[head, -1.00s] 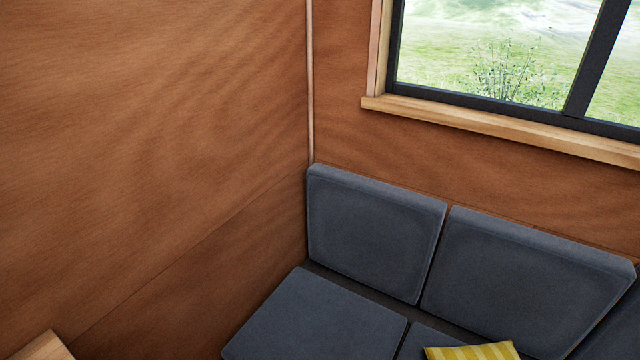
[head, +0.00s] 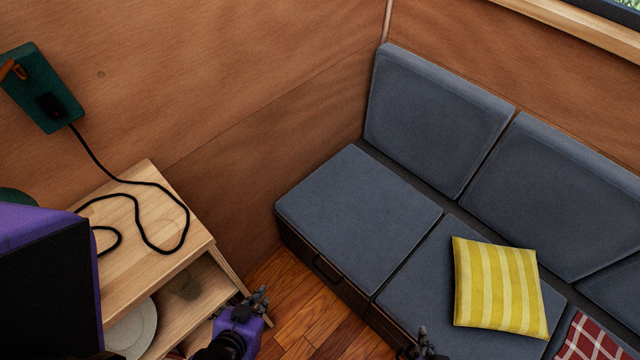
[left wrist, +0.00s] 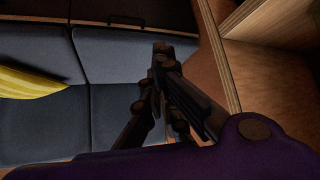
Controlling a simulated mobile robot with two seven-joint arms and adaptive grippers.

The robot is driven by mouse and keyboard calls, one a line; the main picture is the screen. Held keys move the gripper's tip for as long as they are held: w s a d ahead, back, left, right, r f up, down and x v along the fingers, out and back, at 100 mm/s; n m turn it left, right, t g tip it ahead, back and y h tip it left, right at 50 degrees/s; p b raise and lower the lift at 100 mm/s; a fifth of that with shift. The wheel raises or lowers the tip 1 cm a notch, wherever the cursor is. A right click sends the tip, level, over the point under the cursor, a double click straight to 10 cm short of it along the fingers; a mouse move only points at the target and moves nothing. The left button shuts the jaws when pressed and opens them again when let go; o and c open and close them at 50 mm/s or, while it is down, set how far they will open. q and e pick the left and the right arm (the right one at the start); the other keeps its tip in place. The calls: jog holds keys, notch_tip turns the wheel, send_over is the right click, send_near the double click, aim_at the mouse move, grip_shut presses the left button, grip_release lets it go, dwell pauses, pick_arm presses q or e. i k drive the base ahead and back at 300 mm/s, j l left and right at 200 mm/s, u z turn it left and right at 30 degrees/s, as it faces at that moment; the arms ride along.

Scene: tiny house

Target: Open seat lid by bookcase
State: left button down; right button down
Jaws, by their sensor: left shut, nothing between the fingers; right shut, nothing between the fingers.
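The seat lid (head: 355,205) nearest the bookcase (head: 145,200) is a flat grey cushion at the left end of the bench, and it lies closed. A dark handle (head: 326,270) is on the bench front below it. My left gripper (head: 261,294) is shut and empty beside the bookcase's right edge, to the lower left of the seat and apart from it. It also shows in the left wrist view (left wrist: 161,48), over the grey cushions. My right gripper (head: 421,335) is shut and empty at the bottom edge, in front of the second seat; only its tip shows.
A yellow striped pillow (head: 497,287) lies on the second seat, and a red checked one (head: 590,342) is at the lower right. The bookcase carries a black cable (head: 145,235) and holds a plate (head: 132,330). Wooden floor (head: 300,305) is free between bookcase and bench.

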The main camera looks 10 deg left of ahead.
aim_at(363, 219)
jog(key=k+l+u, duration=0.75)
jog(key=i+l, duration=0.05)
jog(key=i, duration=0.05)
